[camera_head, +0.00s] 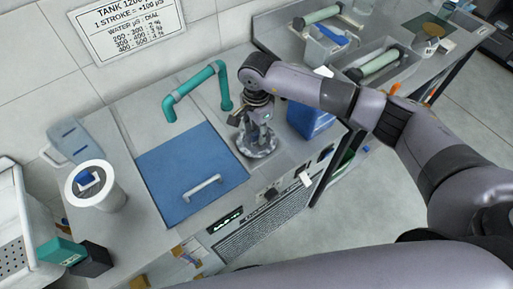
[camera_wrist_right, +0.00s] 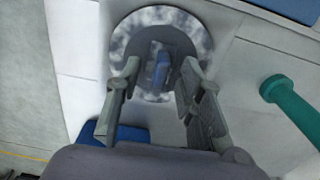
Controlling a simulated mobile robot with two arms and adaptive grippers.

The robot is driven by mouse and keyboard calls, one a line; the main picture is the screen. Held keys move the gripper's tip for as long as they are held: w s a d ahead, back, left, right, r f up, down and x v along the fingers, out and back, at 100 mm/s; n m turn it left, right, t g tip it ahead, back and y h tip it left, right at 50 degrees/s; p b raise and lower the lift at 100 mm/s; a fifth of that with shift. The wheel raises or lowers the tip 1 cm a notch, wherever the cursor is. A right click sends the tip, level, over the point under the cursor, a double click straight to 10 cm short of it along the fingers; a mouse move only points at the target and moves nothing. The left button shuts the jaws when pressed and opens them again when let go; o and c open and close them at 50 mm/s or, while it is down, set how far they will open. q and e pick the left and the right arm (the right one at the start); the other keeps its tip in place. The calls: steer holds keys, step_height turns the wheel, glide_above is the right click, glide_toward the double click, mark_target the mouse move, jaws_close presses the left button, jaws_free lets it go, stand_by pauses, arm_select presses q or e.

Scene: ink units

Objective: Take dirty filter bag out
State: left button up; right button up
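A round filter opening with a mottled grey-white rim (camera_head: 262,150) sits in the counter, right of the blue lid. In the right wrist view its rim (camera_wrist_right: 163,15) circles a dark inside with a small blue part; I cannot tell whether this is the dirty filter bag. My right gripper (camera_head: 248,118) points down over the opening. In the right wrist view the fingers of this gripper (camera_wrist_right: 160,70) are apart, with nothing clearly held between them. The gripper hides part of the opening in the head view. My left gripper is not in view.
A blue lid (camera_head: 185,172) with a pale handle and a teal pipe (camera_head: 193,92) are left of the opening. A blue bin (camera_head: 312,118) stands right. A white cylinder (camera_head: 110,196) and a clear jug (camera_head: 68,142) stand at the left. A second counter is behind.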

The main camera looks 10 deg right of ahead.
steer(key=shift+f, duration=0.65)
steer(key=shift+c, duration=0.5)
jaws_close()
